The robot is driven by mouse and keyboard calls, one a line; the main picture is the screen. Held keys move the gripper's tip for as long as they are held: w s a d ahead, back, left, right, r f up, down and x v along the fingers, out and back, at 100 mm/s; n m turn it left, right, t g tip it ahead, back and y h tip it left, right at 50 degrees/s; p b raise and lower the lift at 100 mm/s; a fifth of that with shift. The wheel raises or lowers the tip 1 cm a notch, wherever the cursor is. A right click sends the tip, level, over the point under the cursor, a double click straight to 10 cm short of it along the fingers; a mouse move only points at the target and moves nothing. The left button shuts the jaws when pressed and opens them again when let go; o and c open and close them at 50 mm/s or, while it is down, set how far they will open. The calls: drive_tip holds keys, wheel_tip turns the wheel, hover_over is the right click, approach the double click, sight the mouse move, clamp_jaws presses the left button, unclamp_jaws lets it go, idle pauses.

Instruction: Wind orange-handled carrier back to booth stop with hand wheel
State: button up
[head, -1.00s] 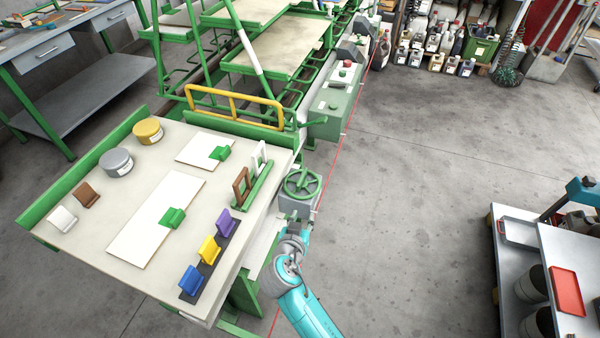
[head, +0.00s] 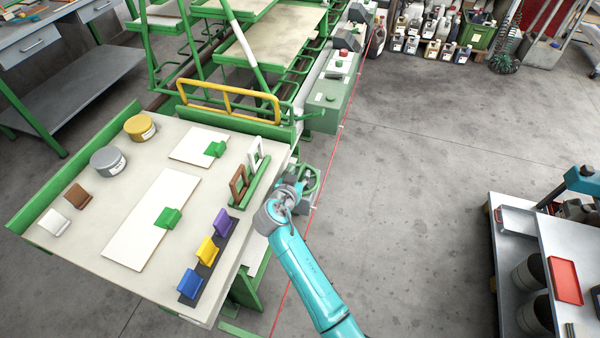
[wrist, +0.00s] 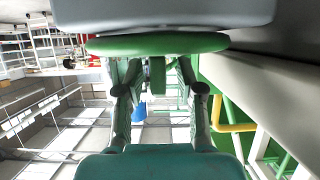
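The green hand wheel (head: 312,178) sits on a grey box beside the right edge of the pale work table. My gripper (head: 294,187) is at the wheel and partly hides it in the head view. In the wrist view the wheel rim (wrist: 155,44) shows edge-on, with a green grip (wrist: 157,76) standing out from it. My gripper's two fingers (wrist: 158,72) stand on either side of this grip, with visible gaps, so they look open around it. A yellow-orange tubular handle (head: 228,90) stands at the table's far edge; the carrier's extent is unclear.
The work table (head: 95,230) holds two tins, white boards and coloured blocks. A green control box (head: 330,100) stands beyond the wheel. A grey bench with a red tray (head: 565,280) is at the right. The floor between is clear.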

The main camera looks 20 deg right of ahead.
drive_tip(key=shift+w+d+f, duration=0.3)
drive_tip(key=shift+w+d, duration=0.1)
drive_tip(key=shift+w, duration=0.1)
clamp_jaws()
drive_tip(key=shift+n+y, duration=0.3)
